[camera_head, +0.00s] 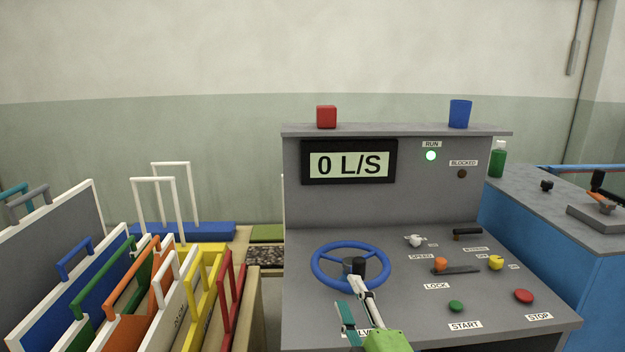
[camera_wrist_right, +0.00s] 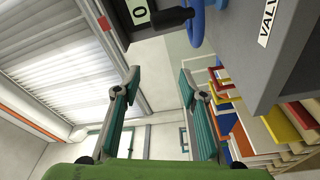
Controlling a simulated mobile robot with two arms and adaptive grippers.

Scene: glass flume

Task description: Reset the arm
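My right gripper (camera_head: 352,300) is in front of the control console (camera_head: 390,215), low in the head view, near the blue handwheel (camera_head: 319,279). In the right wrist view my right gripper (camera_wrist_right: 157,86) has its two teal-padded fingers spread wide with nothing between them. The wheel's black knob (camera_head: 358,266) is just beyond the fingers in the head view. In the wrist view the black knob (camera_wrist_right: 166,19) is past the fingertips, and I see a gap between them. Part of the wheel and the valve label are hidden by my gripper. My left gripper is not in view.
The console carries a green START button (camera_head: 456,306), a red STOP button (camera_head: 523,296) and several knobs. A red cube (camera_head: 326,117) and a blue cup (camera_head: 460,114) stand on its top ledge. A rack of coloured handled panels (camera_head: 70,285) fills the left. A blue bench (camera_head: 570,250) stands right.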

